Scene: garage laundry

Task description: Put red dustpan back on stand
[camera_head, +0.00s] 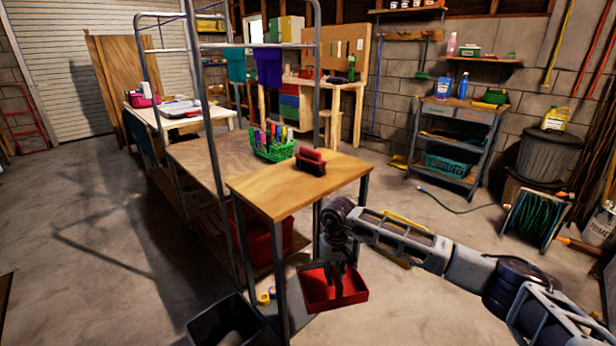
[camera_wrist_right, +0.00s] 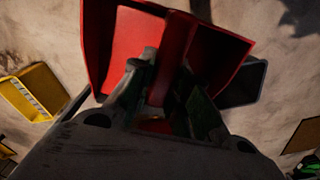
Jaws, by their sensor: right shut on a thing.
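The red dustpan (camera_head: 318,290) hangs in the air just right of the wooden-topped table's front legs, below the tabletop. My right gripper (camera_head: 338,262) is shut on its handle from above. In the right wrist view the red handle (camera_wrist_right: 172,62) runs between the two fingers of the gripper (camera_wrist_right: 160,100), with the pan (camera_wrist_right: 222,58) beyond it. A dark red block-like object (camera_head: 310,162) stands on the small table (camera_head: 262,190); I cannot tell whether it is the stand. My left gripper is not in view.
A dark bin (camera_head: 228,322) stands on the floor left of the table legs. Tape rolls (camera_head: 264,297) lie near it. A green basket of bottles (camera_head: 272,150) sits on the bench behind. A metal shelf cart (camera_head: 455,140) stands by the back wall. Open floor lies to the left.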

